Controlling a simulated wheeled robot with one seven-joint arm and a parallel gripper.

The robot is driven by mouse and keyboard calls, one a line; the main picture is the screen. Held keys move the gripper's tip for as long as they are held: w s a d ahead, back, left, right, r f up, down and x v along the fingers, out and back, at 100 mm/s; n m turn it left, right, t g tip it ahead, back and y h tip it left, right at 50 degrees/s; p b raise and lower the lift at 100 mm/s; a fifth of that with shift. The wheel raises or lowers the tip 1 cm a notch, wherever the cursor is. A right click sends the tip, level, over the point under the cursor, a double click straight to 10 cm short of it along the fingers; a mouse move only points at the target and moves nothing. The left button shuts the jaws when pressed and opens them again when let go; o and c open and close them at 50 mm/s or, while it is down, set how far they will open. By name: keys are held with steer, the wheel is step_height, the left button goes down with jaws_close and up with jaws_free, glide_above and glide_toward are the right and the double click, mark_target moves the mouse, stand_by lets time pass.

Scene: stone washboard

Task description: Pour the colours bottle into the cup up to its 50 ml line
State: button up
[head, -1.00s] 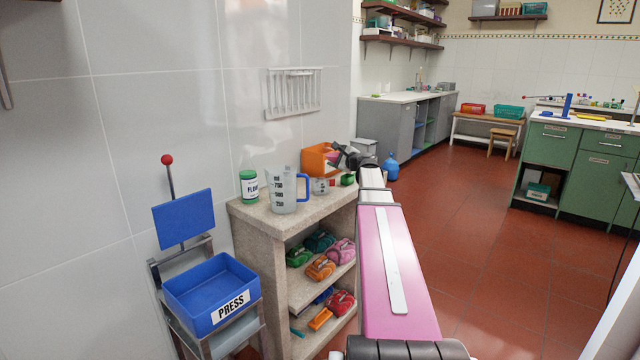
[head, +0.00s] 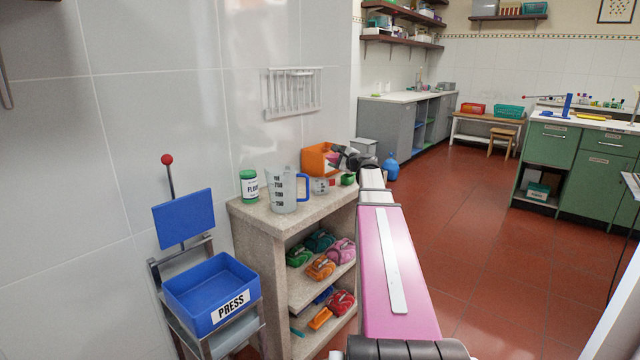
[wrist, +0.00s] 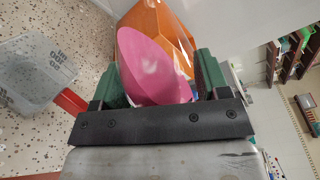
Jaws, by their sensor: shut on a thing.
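My gripper (wrist: 155,85) is shut on a pink rounded thing (wrist: 150,65), which sits between the green fingers in the wrist view. No label shows on it, so I cannot tell from its surface whether it is the colours bottle. In the head view my gripper (head: 345,158) is above the far end of the stone shelf unit, mostly hidden by my arm. A small clear cup with a red handle (head: 320,187) stands on the top just below and left of it. The cup also shows at the left of the wrist view (wrist: 35,72), with marks I cannot read clearly.
A large clear jug with a blue handle (head: 283,192) and a green-lidded flour jar (head: 249,187) stand nearer on the stone top (head: 262,214). An orange bin (head: 318,158) is behind my gripper. A blue PRESS tray (head: 190,300) stands left.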

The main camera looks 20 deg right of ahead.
steer(key=shift+w+d+f+n+p, duration=0.1)
steer(key=shift+d+f+n+p, duration=0.2)
steer(key=shift+f+n, duration=0.5)
steer(key=shift+w+d+f+n+p, duration=0.15)
steer(key=shift+f+n+p, duration=0.3)
steer(key=shift+n, duration=0.55)
stand_by(3.6)
steer(key=shift+s+r+n, duration=0.1)
steer(key=shift+r+n, duration=0.15)
steer(key=shift+n, duration=0.05)
stand_by(1.9)
steer(key=shift+f, duration=0.1)
steer(key=shift+f+m, duration=0.15)
steer(key=shift+m, duration=0.35)
steer(key=shift+s+a+r+m, duration=0.1)
steer(key=shift+a+r+m, duration=0.1)
steer(key=shift+r+m, duration=0.4)
steer(key=shift+s+a+r+m, duration=0.1)
steer(key=shift+a+r+m, duration=0.1)
steer(key=shift+r+m, duration=0.4)
